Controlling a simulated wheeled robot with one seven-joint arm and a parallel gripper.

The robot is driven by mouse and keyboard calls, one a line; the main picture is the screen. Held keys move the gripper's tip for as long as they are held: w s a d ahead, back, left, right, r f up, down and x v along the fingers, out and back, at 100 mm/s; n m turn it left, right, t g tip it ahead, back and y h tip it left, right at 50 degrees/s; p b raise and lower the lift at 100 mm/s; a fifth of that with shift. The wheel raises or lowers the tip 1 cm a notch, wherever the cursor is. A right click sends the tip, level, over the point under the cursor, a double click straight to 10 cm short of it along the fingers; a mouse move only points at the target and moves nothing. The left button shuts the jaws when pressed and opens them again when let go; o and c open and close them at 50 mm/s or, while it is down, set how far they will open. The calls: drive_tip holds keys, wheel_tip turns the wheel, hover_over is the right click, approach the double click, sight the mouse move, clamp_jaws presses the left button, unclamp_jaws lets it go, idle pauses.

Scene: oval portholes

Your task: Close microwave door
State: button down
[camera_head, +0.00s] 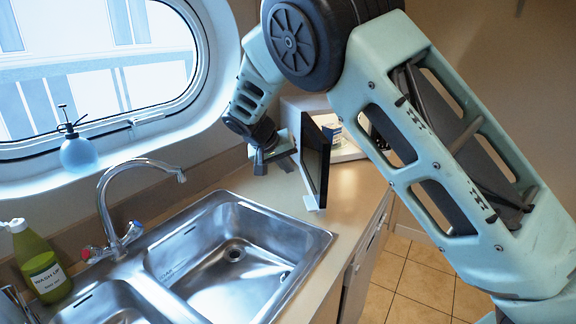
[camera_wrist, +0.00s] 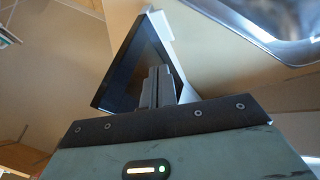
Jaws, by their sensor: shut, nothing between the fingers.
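The microwave door (camera_head: 315,163) is a dark panel with a pale edge, standing open and swung out over the counter. The microwave body (camera_head: 345,150) is white and mostly hidden behind the door and my arm. My gripper (camera_head: 260,168) is at the left of the door in the head view, at about the height of its middle. In the wrist view my gripper's fingers (camera_wrist: 157,86) are together and empty, pointing toward the dark door (camera_wrist: 133,65). The fingers overlap the door there, and I cannot tell whether they touch it.
A steel sink (camera_head: 235,255) with a tap (camera_head: 130,200) fills the counter in front. A green soap bottle (camera_head: 40,262) stands at the left. A spray bottle (camera_head: 77,152) sits on the porthole sill. Bare counter (camera_head: 345,212) lies right of the sink, with tiled floor (camera_head: 415,285) beyond.

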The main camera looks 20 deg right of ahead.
drive_tip(key=p, duration=0.2)
approach(318, 187)
wheel_tip(318, 187, down, 3)
drive_tip(key=w+a, duration=0.1)
drive_tip(key=w, duration=0.1)
drive_tip(key=shift+s+d+f+p, duration=0.2)
drive_tip(key=shift+d+p, duration=0.35)
drive_tip(key=shift+d, duration=0.4)
drive_tip(key=shift+s+d+f+p, duration=0.1)
drive_tip(key=shift+d+f+p, duration=0.2)
drive_tip(key=shift+d+p, duration=0.45)
drive_tip(key=shift+d, duration=0.2)
